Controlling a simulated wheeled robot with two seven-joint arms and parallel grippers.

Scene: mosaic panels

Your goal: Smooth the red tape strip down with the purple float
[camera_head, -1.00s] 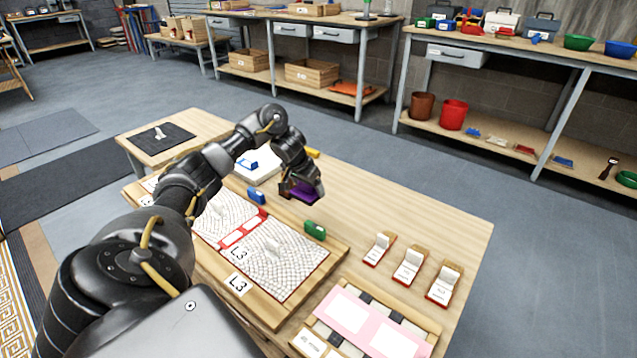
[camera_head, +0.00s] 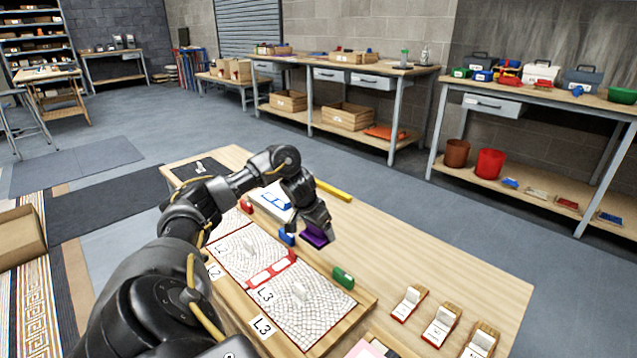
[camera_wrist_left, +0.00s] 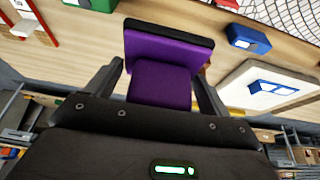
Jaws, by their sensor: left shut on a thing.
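My left gripper (camera_head: 310,222) is shut on the purple float (camera_head: 315,238) and holds it above the table at the far side of the mosaic panels. The float's purple block and dark-edged plate fill the middle of the left wrist view (camera_wrist_left: 168,75), between the two fingers. The red tape strip (camera_head: 272,271), with pale patches along it, lies across the seam between the panels marked L2 (camera_head: 238,250) and L3 (camera_head: 310,312). The float is apart from the strip, up and to its right in the head view. My right gripper is not in view.
A blue block (camera_head: 286,237) and a green block (camera_head: 343,278) stand along the panels' far edge. A white board with a blue piece (camera_head: 276,201) and a yellow bar (camera_head: 333,190) lie farther back. Several small red-edged holders (camera_head: 441,325) stand right. Table between is clear.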

